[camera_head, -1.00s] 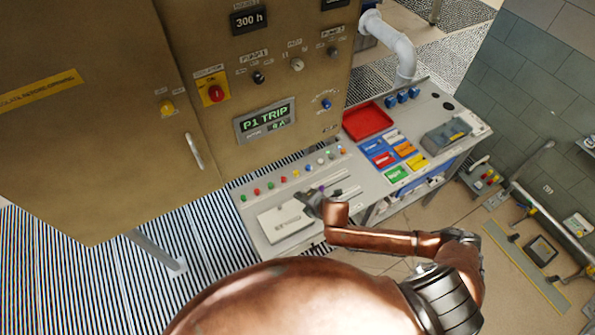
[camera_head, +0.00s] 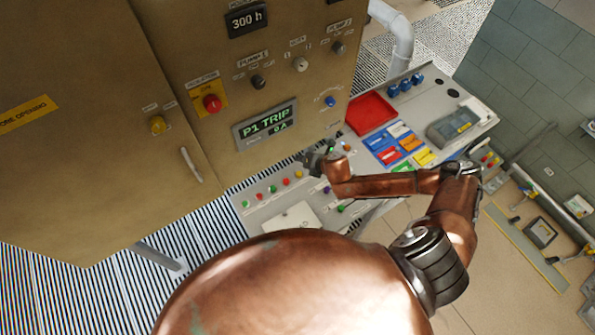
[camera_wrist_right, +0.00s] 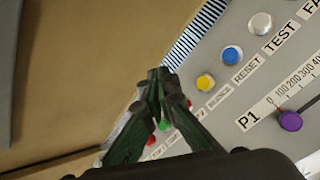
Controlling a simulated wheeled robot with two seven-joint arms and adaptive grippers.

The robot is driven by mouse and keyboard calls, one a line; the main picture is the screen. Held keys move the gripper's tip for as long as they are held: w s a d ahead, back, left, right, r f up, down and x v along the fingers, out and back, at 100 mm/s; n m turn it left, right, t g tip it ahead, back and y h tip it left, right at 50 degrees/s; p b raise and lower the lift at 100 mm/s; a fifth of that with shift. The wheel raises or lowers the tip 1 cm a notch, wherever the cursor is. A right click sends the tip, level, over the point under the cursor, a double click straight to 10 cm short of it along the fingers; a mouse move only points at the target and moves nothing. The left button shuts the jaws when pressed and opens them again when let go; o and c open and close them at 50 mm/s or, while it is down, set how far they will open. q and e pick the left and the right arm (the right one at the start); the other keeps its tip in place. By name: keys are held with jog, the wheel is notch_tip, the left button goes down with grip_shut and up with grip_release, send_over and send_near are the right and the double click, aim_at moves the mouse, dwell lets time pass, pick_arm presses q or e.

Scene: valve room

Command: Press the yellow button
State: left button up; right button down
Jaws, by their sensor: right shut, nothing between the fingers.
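The yellow button (camera_wrist_right: 205,83) is a round cap in the row of buttons on the grey sloping console, clear in the right wrist view. It shows small in the head view (camera_head: 298,174), just left of my right gripper. My right gripper (camera_wrist_right: 160,76) is shut and empty. In the wrist view its fingertips lie left of the yellow button, apart from it in the picture; their height above the console is hard to tell. In the head view the gripper (camera_head: 318,157) is over the back of the console and hides some buttons. My left gripper is not in view.
A blue button (camera_wrist_right: 232,55) is beside the yellow one, and a purple slider knob (camera_wrist_right: 290,121) is to the right. The tan cabinet (camera_head: 90,60) rises behind the console, with a red switch (camera_head: 212,103). A red tray (camera_head: 372,113) lies to the right.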

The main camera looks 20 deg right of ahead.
jog(key=b, duration=0.6)
send_over(300, 174)
notch_tip(300, 174, down, 7)
jog(key=shift+f, duration=0.1)
jog(key=shift+f+b, duration=0.45)
jog(key=shift+f, duration=0.35)
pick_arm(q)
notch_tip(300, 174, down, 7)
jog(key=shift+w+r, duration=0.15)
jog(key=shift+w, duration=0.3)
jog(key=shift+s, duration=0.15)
pick_arm(e)
jog(key=shift+f, duration=0.1)
jog(key=shift+f, duration=0.1)
jog(key=shift+f, duration=0.3)
